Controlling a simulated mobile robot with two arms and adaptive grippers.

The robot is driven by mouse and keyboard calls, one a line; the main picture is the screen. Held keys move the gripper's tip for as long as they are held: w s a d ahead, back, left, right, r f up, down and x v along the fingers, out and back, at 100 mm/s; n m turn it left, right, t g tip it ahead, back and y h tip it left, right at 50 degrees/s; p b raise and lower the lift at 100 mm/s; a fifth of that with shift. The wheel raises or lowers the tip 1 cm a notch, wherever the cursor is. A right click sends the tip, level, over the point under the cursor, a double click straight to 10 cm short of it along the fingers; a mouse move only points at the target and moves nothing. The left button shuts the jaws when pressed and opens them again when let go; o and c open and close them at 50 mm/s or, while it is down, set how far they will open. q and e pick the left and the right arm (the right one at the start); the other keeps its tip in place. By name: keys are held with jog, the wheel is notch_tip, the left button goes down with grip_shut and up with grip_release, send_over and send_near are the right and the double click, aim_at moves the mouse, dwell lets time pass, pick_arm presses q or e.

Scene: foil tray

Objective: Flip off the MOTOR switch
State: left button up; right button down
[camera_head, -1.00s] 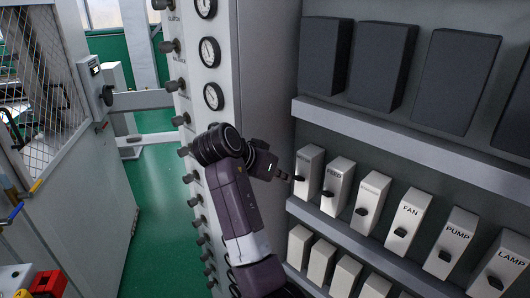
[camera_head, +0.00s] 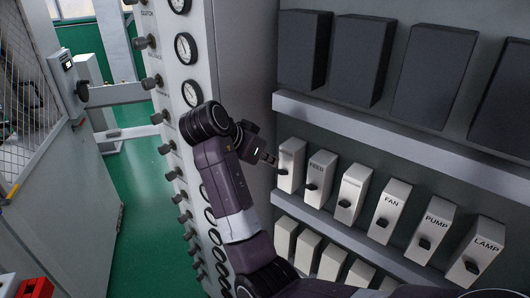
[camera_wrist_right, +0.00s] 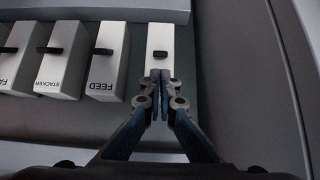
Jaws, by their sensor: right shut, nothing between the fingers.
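A row of white switch boxes with dark levers lines the panel. The leftmost box (camera_head: 288,158) in the head view has no readable label, so I cannot confirm it reads MOTOR. It is the rightmost box (camera_wrist_right: 160,37) in the wrist view, with a dark lever (camera_wrist_right: 160,55) on its face; my fingers cover the label area. My right gripper (camera_head: 271,160) is shut and empty, its tips close in front of this box. In the wrist view, the fingertips (camera_wrist_right: 160,76) overlap the box's lower face; I cannot tell whether they touch it.
A grey ledge (camera_head: 380,132) runs above. Gauges (camera_head: 186,48) and knobs stand left; beyond them is green floor (camera_head: 150,190).

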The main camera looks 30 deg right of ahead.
aim_at(286, 172)
jog(key=p+x, duration=0.1)
jog(key=x, duration=0.4)
jog(key=shift+p, duration=0.35)
